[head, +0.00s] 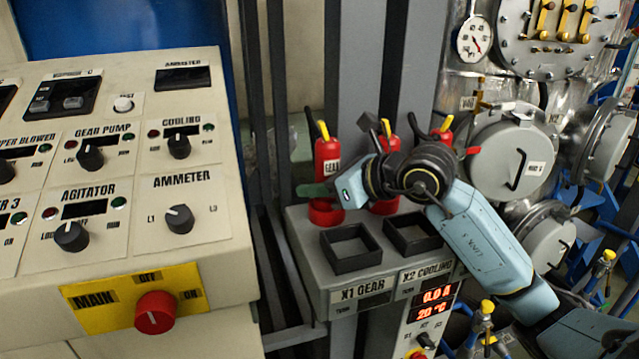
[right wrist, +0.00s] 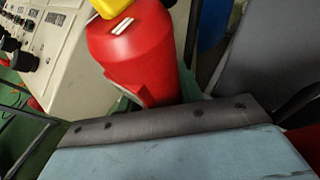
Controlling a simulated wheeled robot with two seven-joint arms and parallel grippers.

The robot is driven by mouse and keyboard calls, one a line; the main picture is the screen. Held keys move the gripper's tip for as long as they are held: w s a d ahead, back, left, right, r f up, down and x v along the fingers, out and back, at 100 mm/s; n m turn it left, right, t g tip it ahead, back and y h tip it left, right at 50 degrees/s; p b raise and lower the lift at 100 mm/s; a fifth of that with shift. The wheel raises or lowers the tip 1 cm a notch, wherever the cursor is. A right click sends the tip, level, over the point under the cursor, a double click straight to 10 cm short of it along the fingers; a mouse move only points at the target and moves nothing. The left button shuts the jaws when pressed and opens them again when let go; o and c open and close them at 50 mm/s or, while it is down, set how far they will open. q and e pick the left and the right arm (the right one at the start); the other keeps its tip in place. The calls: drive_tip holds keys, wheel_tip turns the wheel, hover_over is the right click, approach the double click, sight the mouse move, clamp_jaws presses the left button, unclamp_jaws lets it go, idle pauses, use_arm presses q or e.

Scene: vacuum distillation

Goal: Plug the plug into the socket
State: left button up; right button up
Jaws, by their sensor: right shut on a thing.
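A red plug with a yellow top and a GEAR label (head: 327,158) stands upright above the back left of the grey socket box in the head view. Its red body (right wrist: 145,55) fills the upper middle of the right wrist view. My right gripper (head: 329,189) is shut on this plug from the right; a green finger shows at its left side. The plug's lower end is red, and I cannot tell if it is seated. Two black square sockets, X1 GEAR (head: 350,248) and X2 COOLING (head: 412,232), are open and empty in front. My left gripper is out of view.
More red plugs with yellow levers stand to the right (head: 389,140), partly behind my right arm. A cream control panel (head: 215,235) is on the left. Grey uprights (head: 352,60) rise behind the box. Metal vessels and pipes (head: 512,160) crowd the right.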

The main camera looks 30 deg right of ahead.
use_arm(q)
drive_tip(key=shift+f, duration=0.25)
use_arm(e)
drive_tip(key=shift+f, duration=0.25)
drive_tip(key=o, duration=1.2)
use_arm(q)
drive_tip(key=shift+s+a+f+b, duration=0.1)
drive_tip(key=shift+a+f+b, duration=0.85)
drive_tip(key=shift+b, duration=0.2)
use_arm(e)
drive_tip(key=v, duration=1.3)
drive_tip(key=shift+s+d, duration=0.1)
drive_tip(key=shift+s, duration=0.05)
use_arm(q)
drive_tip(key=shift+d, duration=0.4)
